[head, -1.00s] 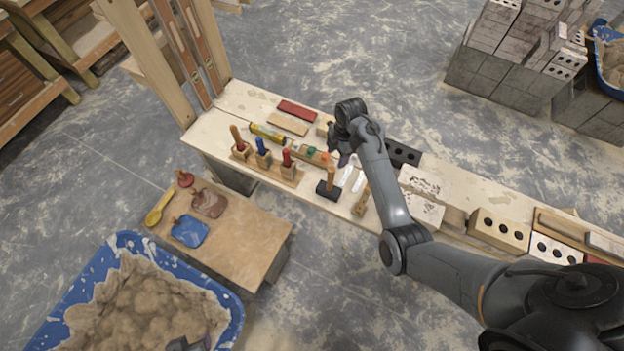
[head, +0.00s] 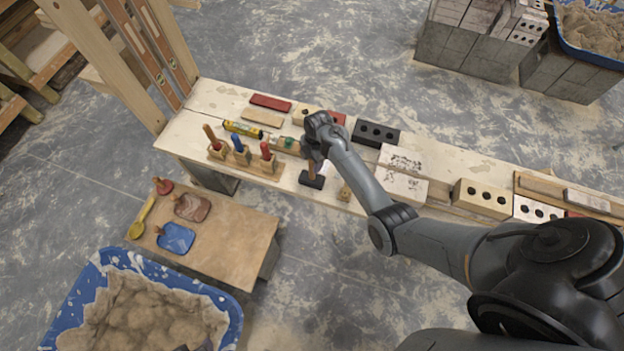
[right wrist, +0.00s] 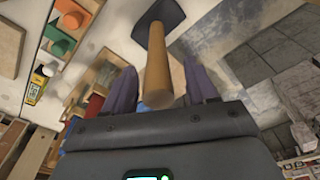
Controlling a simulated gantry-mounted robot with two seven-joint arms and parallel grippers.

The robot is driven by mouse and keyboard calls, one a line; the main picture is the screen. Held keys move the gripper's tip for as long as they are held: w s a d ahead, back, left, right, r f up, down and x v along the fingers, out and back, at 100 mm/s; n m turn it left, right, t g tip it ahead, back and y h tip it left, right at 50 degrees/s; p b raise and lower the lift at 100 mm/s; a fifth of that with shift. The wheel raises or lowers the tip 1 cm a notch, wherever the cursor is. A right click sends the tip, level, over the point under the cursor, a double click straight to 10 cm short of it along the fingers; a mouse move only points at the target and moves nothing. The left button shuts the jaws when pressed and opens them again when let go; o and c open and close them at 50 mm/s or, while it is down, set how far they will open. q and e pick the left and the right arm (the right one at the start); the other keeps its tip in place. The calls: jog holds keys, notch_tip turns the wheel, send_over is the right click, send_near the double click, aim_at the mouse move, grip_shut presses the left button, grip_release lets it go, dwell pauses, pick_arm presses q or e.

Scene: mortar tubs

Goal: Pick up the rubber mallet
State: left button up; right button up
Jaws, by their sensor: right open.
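The rubber mallet stands on its black head (head: 312,180) near the front edge of the wooden bench, its wooden handle (head: 311,166) pointing up. My right gripper (head: 313,160) is over it, coming down around the handle top. In the right wrist view, the mallet's handle (right wrist: 158,72) lies between the two purple fingers of my open right gripper (right wrist: 160,76), with the black head (right wrist: 166,13) beyond the fingertips. I cannot tell whether either finger touches the handle. A small dark piece at the bottom edge of the head view may be my left gripper (head: 196,347).
A rack of red- and blue-handled tools (head: 245,166) stands left of the mallet. A mortar tub (head: 228,322) stands at lower left.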

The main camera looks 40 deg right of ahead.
jog(key=shift+w+f, duration=0.1)
jog(key=shift+f, duration=0.4)
jog(key=shift+c, duration=0.5)
grip_shut()
jog(key=shift+r, duration=0.1)
notch_tip(320, 180, up, 9)
jog(key=shift+f+p, duration=0.1)
jog(key=shift+p, duration=0.65)
jog(key=shift+r, duration=0.55)
